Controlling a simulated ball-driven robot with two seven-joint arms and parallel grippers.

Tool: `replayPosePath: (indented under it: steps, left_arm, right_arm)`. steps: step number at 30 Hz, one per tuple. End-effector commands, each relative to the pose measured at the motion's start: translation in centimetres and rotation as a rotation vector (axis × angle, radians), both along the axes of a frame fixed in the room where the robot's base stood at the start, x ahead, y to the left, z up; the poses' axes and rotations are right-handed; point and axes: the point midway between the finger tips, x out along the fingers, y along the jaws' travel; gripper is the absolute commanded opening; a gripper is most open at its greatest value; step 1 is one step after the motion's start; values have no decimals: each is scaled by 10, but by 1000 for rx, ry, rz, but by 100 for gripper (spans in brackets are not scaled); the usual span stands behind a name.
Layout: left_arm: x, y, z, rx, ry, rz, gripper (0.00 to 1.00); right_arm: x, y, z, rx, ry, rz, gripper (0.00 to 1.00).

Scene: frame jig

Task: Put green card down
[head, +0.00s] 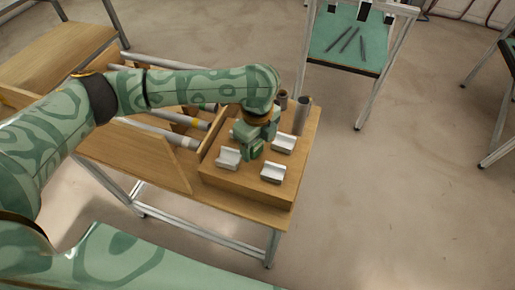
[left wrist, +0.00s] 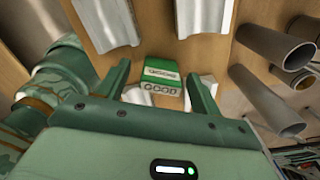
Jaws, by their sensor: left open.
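The green card (left wrist: 162,77), marked "GOOD", shows in the left wrist view on the wooden block among the metal cradles. It lies between the two fingers of my left gripper (left wrist: 158,72), which are apart with a gap on each side. In the head view my left gripper (head: 257,147) points down over the wooden block (head: 245,193), and the card there is hidden by the gripper or too small to tell. My right gripper is not in view.
Metal cradles (head: 273,172) (head: 228,158) (head: 285,142) stand close around the gripper. An upright grey tube (head: 302,115) stands at the block's back right. A green-topped table (head: 345,42) with dark rods stands behind.

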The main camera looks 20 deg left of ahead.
Motion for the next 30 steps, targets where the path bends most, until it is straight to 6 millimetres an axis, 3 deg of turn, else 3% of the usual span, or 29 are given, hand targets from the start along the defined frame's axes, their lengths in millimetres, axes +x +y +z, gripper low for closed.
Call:
replayPosePath:
  steps: [2,8,13,14,23,30]
  left_arm:
    - [0,0,-12,0,1,0,65]
    - [0,0,-10,0,-2,0,65]
    - [0,0,-10,0,-2,0,21]
    - [0,0,-10,0,-2,0,18]
    - [0,0,-8,0,-2,1,14]
    - [1,0,20,0,-5,1,14]
  right_arm:
    - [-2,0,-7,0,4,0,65]
    - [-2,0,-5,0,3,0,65]
    - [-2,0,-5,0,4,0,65]
    - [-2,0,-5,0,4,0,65]
    - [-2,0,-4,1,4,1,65]
    - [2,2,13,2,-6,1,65]
